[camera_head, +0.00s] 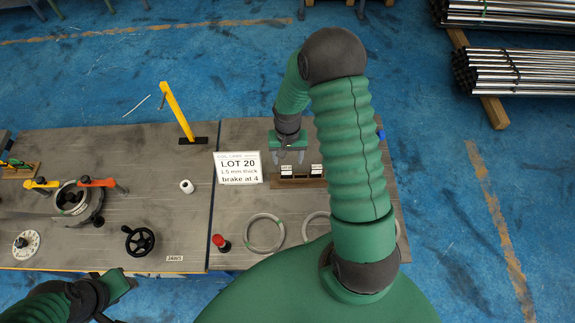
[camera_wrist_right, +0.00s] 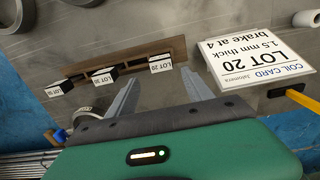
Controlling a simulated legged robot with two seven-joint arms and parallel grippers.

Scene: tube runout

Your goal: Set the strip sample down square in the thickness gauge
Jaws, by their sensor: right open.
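My right gripper (camera_head: 290,158) is open and empty over the back of the right-hand table part; its two fingers also show apart in the right wrist view (camera_wrist_right: 160,78). Just beyond the fingertips, a wooden rack (camera_wrist_right: 125,62) holds three dark pieces with white labels. The one labelled LOT 20 (camera_wrist_right: 160,65) lies in line with the gap between the fingers, not held. The middle labelled piece (camera_wrist_right: 104,76) and the end one (camera_wrist_right: 58,88) are nearer one finger. My left gripper (camera_head: 118,287) is at the lower left, its jaws unclear. I cannot pick out the thickness gauge for certain.
A coil card (camera_head: 238,168) reading LOT 20, 1.5 mm thick stands beside the rack. A yellow post (camera_head: 178,112) rises behind. Rings (camera_head: 263,233), a red knob (camera_head: 221,243), a black handwheel (camera_head: 139,241) and a white dial (camera_head: 26,245) are on the table.

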